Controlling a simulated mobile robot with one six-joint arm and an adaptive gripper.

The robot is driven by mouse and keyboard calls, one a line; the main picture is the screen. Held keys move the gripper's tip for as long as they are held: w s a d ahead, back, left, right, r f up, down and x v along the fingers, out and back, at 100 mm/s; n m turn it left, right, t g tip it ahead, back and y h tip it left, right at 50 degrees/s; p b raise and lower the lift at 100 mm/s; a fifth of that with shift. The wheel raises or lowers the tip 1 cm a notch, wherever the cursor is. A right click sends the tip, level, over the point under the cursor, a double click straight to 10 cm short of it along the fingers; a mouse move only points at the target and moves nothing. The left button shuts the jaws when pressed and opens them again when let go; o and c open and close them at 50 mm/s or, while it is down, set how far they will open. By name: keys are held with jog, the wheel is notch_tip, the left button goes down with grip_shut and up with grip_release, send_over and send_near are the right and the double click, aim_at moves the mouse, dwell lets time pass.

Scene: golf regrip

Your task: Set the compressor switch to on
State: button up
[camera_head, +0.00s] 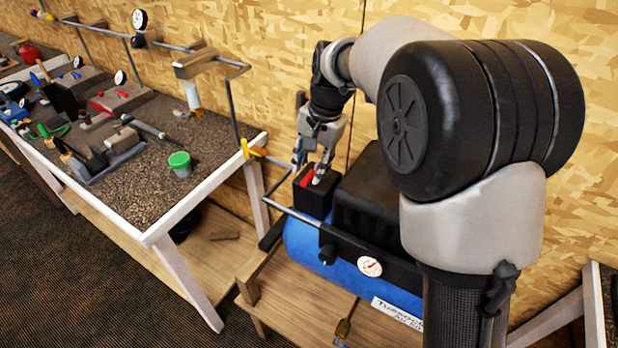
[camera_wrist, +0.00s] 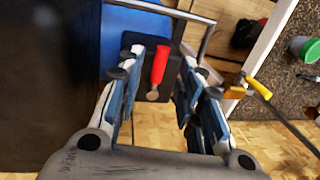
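The blue compressor (camera_head: 310,240) stands on a low wooden stand in the head view, with a gauge and a label on its front. Its red switch lever (camera_head: 307,179) sits on a black box (camera_head: 312,200) at the left end. In the wrist view the red lever (camera_wrist: 160,64) lies between the fingers, on the black box's face. My gripper (camera_head: 314,172) is over the black box, and in the wrist view the gripper (camera_wrist: 158,84) has its fingers spread on both sides of the lever with gaps. My arm hides the compressor's right part.
A workbench (camera_head: 205,150) with tools, a green-lidded cup (camera_head: 180,164) and a pipe frame stands left of the compressor. The wooden wall (camera_head: 270,60) is close behind my arm.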

aim_at(308, 177)
jog(key=shift+w+a+f+b, duration=0.1)
jog(key=shift+a+f+b, duration=0.1)
jog(key=shift+f, duration=0.55)
jog(key=shift+w+a+f+b, duration=0.1)
jog(key=shift+f+b, duration=0.05)
jog(key=shift+f, duration=0.6)
grip_shut()
